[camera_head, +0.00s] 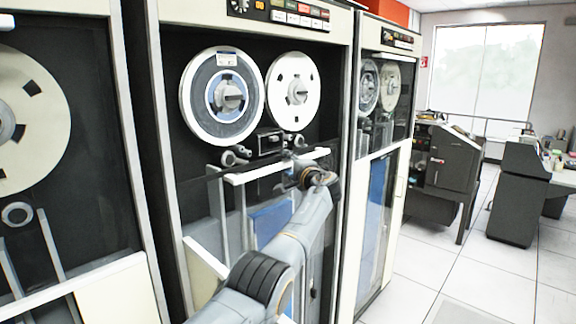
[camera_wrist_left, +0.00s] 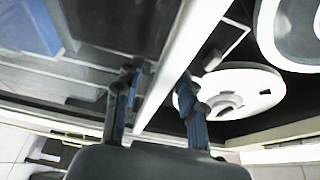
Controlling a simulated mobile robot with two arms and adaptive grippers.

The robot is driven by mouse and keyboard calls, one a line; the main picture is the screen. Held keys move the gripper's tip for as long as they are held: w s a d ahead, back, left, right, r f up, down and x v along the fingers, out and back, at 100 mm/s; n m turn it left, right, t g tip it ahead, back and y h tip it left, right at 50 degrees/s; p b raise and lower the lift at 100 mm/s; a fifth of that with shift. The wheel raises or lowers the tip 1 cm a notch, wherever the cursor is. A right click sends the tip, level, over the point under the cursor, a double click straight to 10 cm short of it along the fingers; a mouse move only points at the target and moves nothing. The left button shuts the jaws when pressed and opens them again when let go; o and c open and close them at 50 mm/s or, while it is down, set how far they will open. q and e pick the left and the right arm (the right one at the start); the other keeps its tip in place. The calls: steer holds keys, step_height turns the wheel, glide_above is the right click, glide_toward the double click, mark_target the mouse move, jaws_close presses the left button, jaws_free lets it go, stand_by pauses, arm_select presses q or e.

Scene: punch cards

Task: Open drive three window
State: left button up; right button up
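The middle tape drive (camera_head: 166,85) faces me, with two tape reels showing in its upper bay. Its window has a white top bar (camera_head: 262,170) that slants across the drive below the reels, with see-through glass under it. I cannot read a drive number. My left gripper (camera_head: 318,178) is at the right part of this bar, partly hidden by its own arm. In the left wrist view the white bar (camera_wrist_left: 172,70) runs between the two spread fingers of my left gripper (camera_wrist_left: 158,88). A gap shows between the left finger and the bar. My right gripper is not in view.
Another tape drive (camera_head: 128,150) stands close on the left, and one more (camera_head: 399,190) stands on the right. Dark machines (camera_head: 444,165) and a desk (camera_head: 521,185) stand farther right. The white tiled floor (camera_head: 490,285) in front of them is clear.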

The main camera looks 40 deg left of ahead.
arm_select(q)
step_height(320, 180, up, 10)
stand_by(0.5)
